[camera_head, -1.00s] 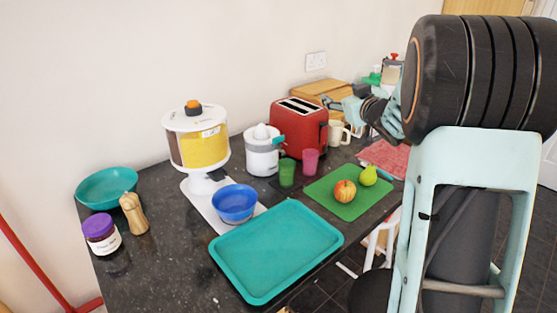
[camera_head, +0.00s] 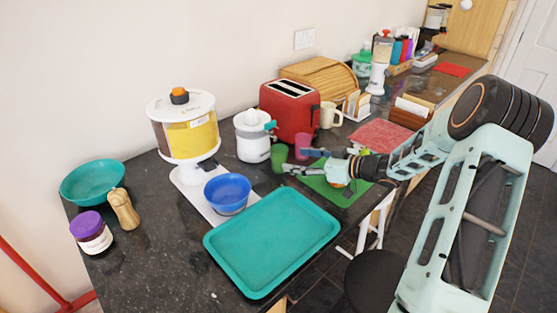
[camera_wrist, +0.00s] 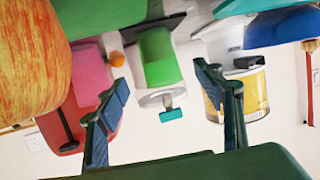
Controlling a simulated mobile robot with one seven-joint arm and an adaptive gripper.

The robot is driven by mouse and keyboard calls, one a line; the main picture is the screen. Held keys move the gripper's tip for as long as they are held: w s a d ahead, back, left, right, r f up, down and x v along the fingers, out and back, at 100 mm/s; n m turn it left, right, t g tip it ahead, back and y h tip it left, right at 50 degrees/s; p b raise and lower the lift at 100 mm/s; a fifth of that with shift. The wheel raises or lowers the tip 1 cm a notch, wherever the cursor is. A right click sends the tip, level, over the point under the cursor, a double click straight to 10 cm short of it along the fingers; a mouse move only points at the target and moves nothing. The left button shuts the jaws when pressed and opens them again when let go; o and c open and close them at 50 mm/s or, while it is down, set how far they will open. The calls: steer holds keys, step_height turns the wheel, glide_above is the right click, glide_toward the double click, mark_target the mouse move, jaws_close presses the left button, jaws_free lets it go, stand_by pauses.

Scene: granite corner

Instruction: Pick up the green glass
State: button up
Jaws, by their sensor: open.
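The green glass (camera_head: 277,159) stands upright on the dark counter, in front of the white juicer and left of the pink glass (camera_head: 301,142). My gripper (camera_head: 298,161) is open and empty, low over the counter, with its fingers pointing left toward the green glass. In the wrist view, which is upside down, the green glass (camera_wrist: 158,57) appears between the two open fingers and beyond their tips. It looks apart from both fingers. The pink glass (camera_wrist: 90,72) shows to the left there, partly behind one finger.
An apple (camera_wrist: 30,60) is close to my gripper, on the green board (camera_head: 345,194). The red toaster (camera_head: 290,108) and white juicer (camera_head: 252,139) stand behind the glasses. A blue bowl (camera_head: 228,194) and teal tray (camera_head: 272,240) are nearer. My arm hides the pear.

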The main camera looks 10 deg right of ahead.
mark_target(285, 158)
steer(key=x, duration=0.7)
steer(key=shift+w+a+f+p, duration=0.15)
steer(key=shift+w+a+p, duration=0.15)
steer(key=shift+c, duration=0.5)
steer(key=c, duration=1.3)
